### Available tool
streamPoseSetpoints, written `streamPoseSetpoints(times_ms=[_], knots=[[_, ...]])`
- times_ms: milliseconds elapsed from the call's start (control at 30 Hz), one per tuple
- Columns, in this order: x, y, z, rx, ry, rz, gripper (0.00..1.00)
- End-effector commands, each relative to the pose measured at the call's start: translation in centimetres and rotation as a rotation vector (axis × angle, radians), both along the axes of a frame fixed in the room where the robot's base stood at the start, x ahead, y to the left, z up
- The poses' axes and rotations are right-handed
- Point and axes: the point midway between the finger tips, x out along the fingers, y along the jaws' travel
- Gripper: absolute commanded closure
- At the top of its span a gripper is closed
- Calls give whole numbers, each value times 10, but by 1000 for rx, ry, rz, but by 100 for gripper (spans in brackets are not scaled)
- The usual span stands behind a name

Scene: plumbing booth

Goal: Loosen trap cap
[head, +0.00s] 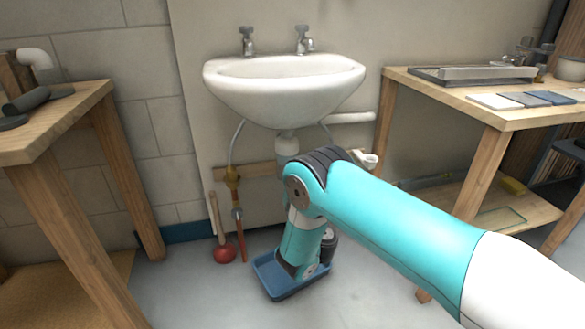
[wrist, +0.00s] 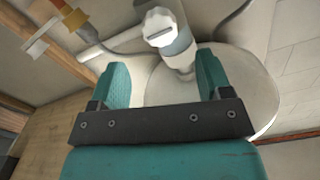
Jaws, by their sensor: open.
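In the head view the upper part of the trap (head: 287,146) shows under the basin (head: 285,90); my arm hides the cap, and my gripper cannot be made out.
A blue tray (head: 272,284) lies on the floor beneath the sink, partly hidden by my arm. Wooden benches stand left (head: 85,100) and right (head: 440,98).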

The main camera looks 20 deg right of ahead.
Motion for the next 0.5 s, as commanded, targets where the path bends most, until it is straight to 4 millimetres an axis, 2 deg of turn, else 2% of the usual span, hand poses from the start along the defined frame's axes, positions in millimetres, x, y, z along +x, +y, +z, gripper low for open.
streamPoseSetpoints(times_ms=[33,100,500], knots=[[2,-1,5,1,0,-2,28],[13,-2,0,4,-3,-6,28],[66,-2,-1,4,-3,-5,28]])
